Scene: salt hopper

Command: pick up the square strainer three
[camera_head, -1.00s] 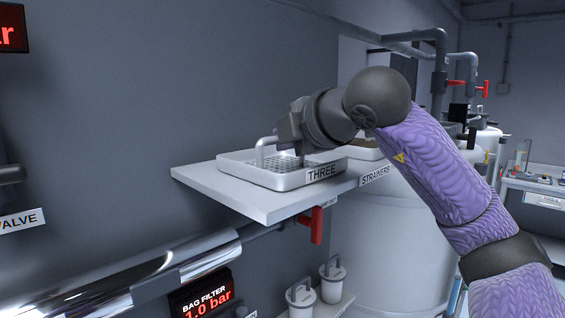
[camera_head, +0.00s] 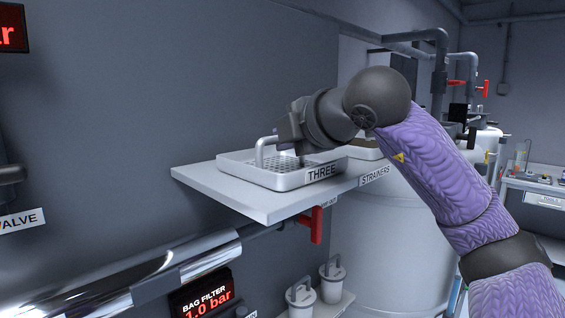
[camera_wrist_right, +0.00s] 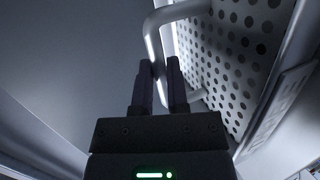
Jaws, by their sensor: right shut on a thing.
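The square strainer three (camera_head: 285,181) is a pale shallow tray with a perforated bottom and a label reading THREE. It rests on the wall shelf (camera_head: 215,188). My right gripper (camera_head: 291,149) reaches over the tray from the right and is shut on the handle. In the right wrist view, the fingers of my right gripper (camera_wrist_right: 170,78) close around the handle (camera_wrist_right: 153,42), beside the perforated bottom of the strainer (camera_wrist_right: 232,55). My left gripper is not in view.
Another tray (camera_head: 363,149) sits behind on the shelf, partly hidden by my arm. The shelf label (camera_head: 375,176) reads STRAINERS. A red valve handle (camera_head: 317,225) and a shiny pipe (camera_head: 130,275) are below. A large white tank (camera_head: 390,240) stands to the right.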

